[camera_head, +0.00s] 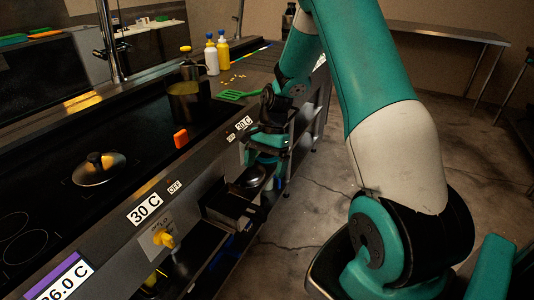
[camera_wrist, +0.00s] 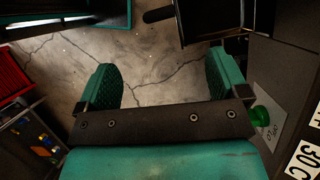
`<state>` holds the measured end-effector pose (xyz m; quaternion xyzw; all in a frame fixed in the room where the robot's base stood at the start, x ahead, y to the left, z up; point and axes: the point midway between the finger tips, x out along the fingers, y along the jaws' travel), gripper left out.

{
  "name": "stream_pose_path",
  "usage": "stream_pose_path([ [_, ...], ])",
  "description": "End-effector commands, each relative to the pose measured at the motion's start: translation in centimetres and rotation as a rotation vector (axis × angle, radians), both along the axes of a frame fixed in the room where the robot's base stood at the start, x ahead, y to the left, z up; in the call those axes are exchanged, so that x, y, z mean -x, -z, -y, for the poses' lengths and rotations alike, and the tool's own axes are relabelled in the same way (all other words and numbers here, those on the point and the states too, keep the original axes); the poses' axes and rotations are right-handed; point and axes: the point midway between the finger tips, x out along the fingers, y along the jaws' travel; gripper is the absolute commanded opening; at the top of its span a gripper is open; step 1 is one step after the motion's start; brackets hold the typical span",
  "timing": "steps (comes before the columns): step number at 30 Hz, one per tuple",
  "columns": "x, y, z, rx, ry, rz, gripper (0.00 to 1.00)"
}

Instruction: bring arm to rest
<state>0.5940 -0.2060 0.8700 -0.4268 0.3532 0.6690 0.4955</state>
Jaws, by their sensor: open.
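My gripper shows in the wrist view (camera_wrist: 164,88) with its two green padded fingers spread wide apart. Nothing is between the fingers; only the cracked concrete floor (camera_wrist: 160,65) shows beyond them. In the head view, my green and white arm reaches out over the floor on the right and bends back toward the front of the cooking counter (camera_head: 225,150). My gripper (camera_head: 268,155) is low beside the counter's front edge there, partly hidden by my own wrist, and its fingers are hard to make out.
A red rack (camera_wrist: 14,78) is at left in the wrist view.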

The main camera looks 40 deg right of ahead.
Motion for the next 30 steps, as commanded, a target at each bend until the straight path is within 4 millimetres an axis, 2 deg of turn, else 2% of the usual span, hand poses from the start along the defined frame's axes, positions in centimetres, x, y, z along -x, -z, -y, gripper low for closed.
stream_pose_path([
  [3,-0.3,-1.8,0.7,0.001,0.001,0.002,0.93],
  [7,-0.4,-2.8,1.1,0.0,-0.001,0.001,0.93],
  [24,-0.5,-3.2,1.1,-0.001,-0.005,0.001,0.93],
  [27,-0.6,-4.5,-0.2,0.0,-0.069,0.033,0.93],
  [29,-0.5,-6.2,-2.1,-0.001,-0.159,0.075,0.93],
  [30,-0.3,-7.7,-3.8,-0.004,-0.244,0.114,0.93],
])
